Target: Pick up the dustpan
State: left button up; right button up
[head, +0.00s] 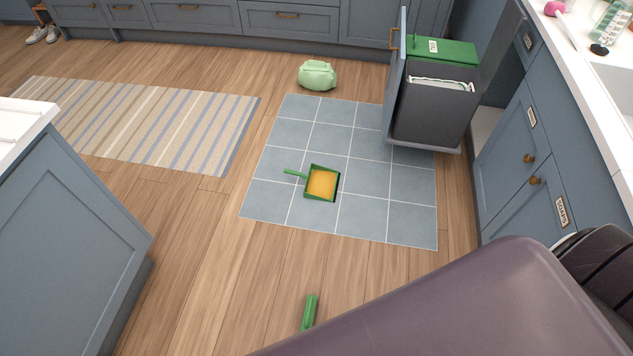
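The dustpan (307,180) lies on the grey-blue tiled patch of floor, near the middle of the head view. It is green, with an orange-yellow area inside its pan that I cannot tell to be a load or a surface. Its short green handle points left. Nothing touches or covers it. Neither of my grippers is in view. A large purple-grey shape fills the bottom right and looks like part of my own arm.
A green handle-like object (309,311) lies on the wood floor, its lower end cut off. A pulled-out bin drawer (430,112) stands at the tiles' back right. A pale green bag (317,75) sits behind the tiles. A striped rug (150,124) lies left. Cabinets flank both sides.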

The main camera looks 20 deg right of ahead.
aim_at(322, 183)
jog(key=z, duration=1.05)
jog(key=i+l+z, duration=0.15)
jog(key=i+l, duration=0.55)
jog(key=i+z, duration=0.1)
jog(key=i, duration=0.4)
jog(key=i+j+z, duration=0.1)
jog(key=i, duration=0.35)
jog(key=i+j+z, duration=0.15)
jog(key=i, duration=0.35)
jog(key=i+j+z, duration=0.1)
jog(key=i+j, duration=0.15)
jog(key=i, duration=0.2)
jog(key=u, duration=1.8)
jog(key=k, duration=0.1)
